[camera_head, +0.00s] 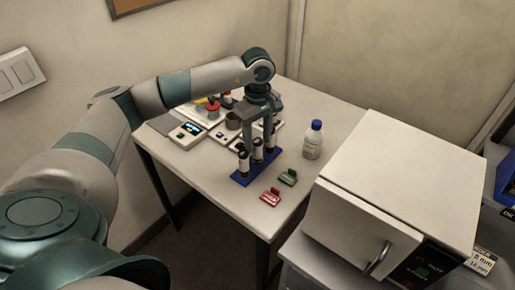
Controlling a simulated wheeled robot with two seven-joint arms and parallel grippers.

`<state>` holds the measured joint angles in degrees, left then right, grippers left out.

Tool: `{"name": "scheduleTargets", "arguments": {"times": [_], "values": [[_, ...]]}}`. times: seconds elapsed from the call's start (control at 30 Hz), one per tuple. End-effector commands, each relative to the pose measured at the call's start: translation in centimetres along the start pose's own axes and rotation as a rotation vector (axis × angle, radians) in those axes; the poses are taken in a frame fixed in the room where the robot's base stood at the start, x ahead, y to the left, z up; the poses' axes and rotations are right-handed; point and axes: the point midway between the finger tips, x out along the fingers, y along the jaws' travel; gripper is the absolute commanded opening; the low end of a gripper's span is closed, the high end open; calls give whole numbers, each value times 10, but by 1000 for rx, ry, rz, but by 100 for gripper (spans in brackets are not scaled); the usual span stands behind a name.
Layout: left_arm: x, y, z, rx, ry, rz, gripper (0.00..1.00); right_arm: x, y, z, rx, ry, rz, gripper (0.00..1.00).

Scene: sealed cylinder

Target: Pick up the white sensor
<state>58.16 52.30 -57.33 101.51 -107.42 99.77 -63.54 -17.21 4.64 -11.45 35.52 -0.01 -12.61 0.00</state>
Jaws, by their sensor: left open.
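A blue rack (241,179) stands on the table, holding upright white cylinders with black ends. One white cylinder (243,163) is at the rack's front left, and others stand behind it to the right. I cannot tell for sure which of these is the white sensor. My left gripper (259,142) points down over the rack, with its fingers open around or just above the middle cylinder. The fingers hide part of the cylinders, and I cannot tell whether they touch one. My right gripper is out of view.
A red clip (270,197) and a green clip (288,177) lie in front. A device with a lit display (189,130) sits behind left. A large white oven-like box (400,185) stands at right.

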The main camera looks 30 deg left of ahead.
Motion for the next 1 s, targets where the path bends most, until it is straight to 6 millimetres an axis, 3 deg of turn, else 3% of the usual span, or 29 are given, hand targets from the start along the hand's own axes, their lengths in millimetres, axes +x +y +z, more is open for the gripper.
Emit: {"name": "scheduleTargets", "arguments": {"times": [0.47,0.73,1.0], "values": [[5,0,1,0,-1,-1,46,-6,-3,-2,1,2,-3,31],[29,-1,1,0,-1,-4,46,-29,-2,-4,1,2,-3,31],[52,0,0,0,-1,0,46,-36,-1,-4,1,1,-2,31]]}}
